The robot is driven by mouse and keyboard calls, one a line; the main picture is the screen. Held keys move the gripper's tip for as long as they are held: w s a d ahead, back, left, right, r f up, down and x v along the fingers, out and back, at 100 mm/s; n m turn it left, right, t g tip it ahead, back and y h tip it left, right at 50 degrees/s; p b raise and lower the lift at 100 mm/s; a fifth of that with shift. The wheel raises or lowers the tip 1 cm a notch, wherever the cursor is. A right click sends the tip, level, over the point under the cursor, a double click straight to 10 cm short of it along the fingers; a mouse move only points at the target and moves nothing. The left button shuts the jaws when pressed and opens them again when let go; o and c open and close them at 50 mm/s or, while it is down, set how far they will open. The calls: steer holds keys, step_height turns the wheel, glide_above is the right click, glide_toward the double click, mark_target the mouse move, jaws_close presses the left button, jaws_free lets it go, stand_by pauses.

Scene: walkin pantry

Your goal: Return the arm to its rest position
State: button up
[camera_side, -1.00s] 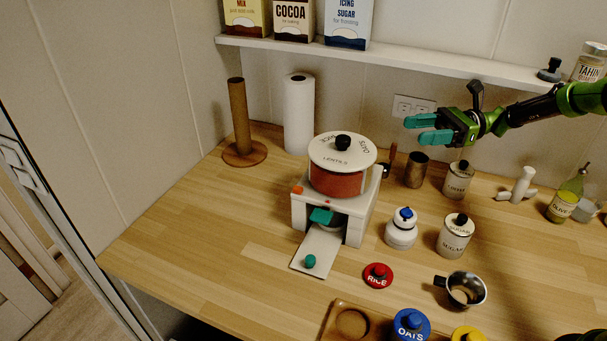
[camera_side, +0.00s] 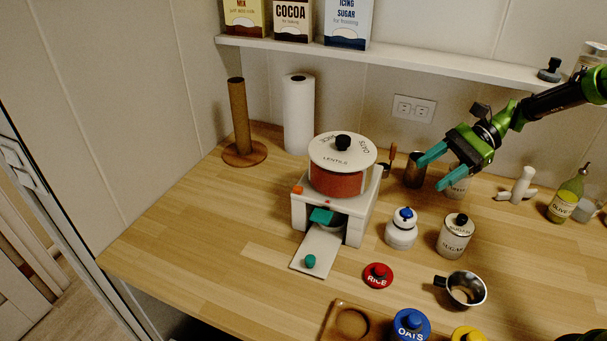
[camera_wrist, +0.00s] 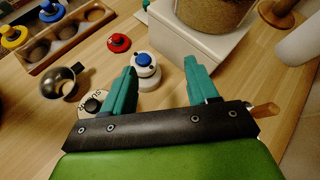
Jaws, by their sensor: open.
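My gripper (camera_side: 432,168) is open and empty in the side view, with teal fingers on a green and black wrist. It is raised above the back right of the counter, in front of a metal cup (camera_side: 414,172) and a labelled canister (camera_side: 456,186) that it partly hides. In the wrist view my gripper (camera_wrist: 160,80) has its two teal fingers spread apart. A white jar with a blue knob (camera_wrist: 145,68) shows between them, lower down on the counter.
A white stand (camera_side: 357,218) holds a lidded lentils pot (camera_side: 336,184). The sugar canister (camera_side: 455,240), red rice lid (camera_side: 377,277), metal pan (camera_side: 465,290) and wooden tray (camera_side: 338,316) occupy the front right. A shelf (camera_side: 440,66) crosses the wall above.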

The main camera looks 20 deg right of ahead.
steer(key=s+a+r+n+t+h, duration=0.1)
steer(key=s+r+n+t+h, duration=0.2)
steer(key=s, duration=0.6)
steer(key=s+a+r+n+t+h, duration=0.1)
steer(key=s+r+n+t+h, duration=0.2)
steer(key=s+r+n+h, duration=0.4)
steer(key=s+r+n, duration=0.1)
steer(key=s+n, duration=0.1)
steer(key=s, duration=0.1)
steer(key=shift+s+r, duration=0.3)
steer(key=shift+r, duration=0.05)
steer(key=shift+o, duration=0.3)
